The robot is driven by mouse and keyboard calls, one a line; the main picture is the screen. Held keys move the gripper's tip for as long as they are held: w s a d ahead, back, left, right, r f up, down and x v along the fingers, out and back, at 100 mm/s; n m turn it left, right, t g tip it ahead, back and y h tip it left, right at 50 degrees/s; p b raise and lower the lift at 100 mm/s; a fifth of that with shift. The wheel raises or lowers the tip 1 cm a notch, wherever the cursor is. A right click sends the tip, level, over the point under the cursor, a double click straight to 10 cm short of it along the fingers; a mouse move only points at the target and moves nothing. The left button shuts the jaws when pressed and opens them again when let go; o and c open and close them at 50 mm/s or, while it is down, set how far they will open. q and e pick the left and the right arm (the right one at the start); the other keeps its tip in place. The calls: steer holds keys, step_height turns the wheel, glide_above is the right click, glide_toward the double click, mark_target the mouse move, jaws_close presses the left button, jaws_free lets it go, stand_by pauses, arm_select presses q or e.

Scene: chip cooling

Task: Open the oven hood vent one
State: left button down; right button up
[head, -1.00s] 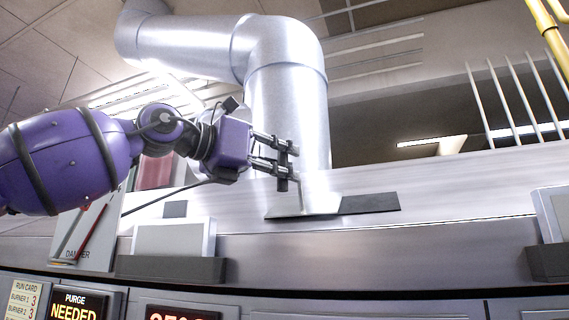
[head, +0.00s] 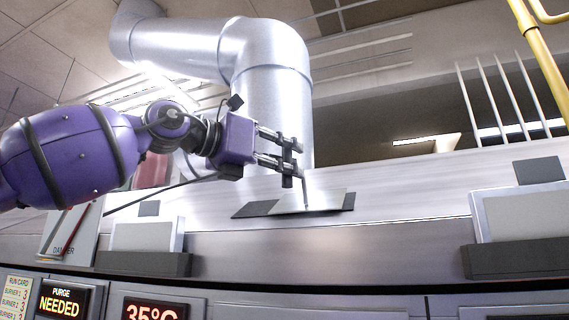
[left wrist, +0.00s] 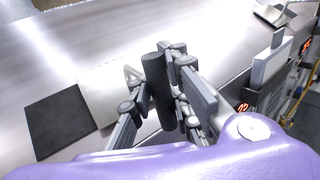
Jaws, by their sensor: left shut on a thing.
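The hood vent has a pale sliding plate (head: 318,200) on the sloped metal hood, below the big silver duct. Dark opening (head: 252,210) shows to the left of the plate, with a thin dark strip at its right edge. My left gripper (head: 289,160) is above the plate, shut on a dark upright handle. In the left wrist view, the dark cylindrical handle (left wrist: 157,85) stands between the fingers, with the pale plate (left wrist: 103,93) behind it and the dark square opening (left wrist: 62,124) beside it. My right gripper is not in view.
Pale framed panels stand on the left (head: 146,236) and right (head: 515,215) of the hood front, above dark ledges. The silver duct (head: 272,100) rises close behind my gripper. A yellow pipe (head: 540,65) runs at the upper right.

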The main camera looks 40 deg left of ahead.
arm_select(q)
steer(key=shift+w+d+f, duration=0.1)
steer(key=shift+w+d, duration=0.05)
steer(key=shift+d, duration=0.4)
steer(key=shift+w+d+f, duration=0.1)
steer(key=shift+w+d, duration=0.05)
steer(key=shift+d, duration=0.35)
steer(key=c, duration=2)
jaws_free()
steer(key=shift+s+a, duration=0.1)
steer(key=o, duration=0.4)
steer(key=shift+s+r, duration=0.15)
steer(key=shift+s, duration=0.05)
steer(key=shift+c, duration=0.2)
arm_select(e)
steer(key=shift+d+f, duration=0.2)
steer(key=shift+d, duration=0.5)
arm_select(q)
steer(key=shift+w, duration=0.1)
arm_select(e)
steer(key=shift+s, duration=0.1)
arm_select(q)
steer(key=v, duration=1.2)
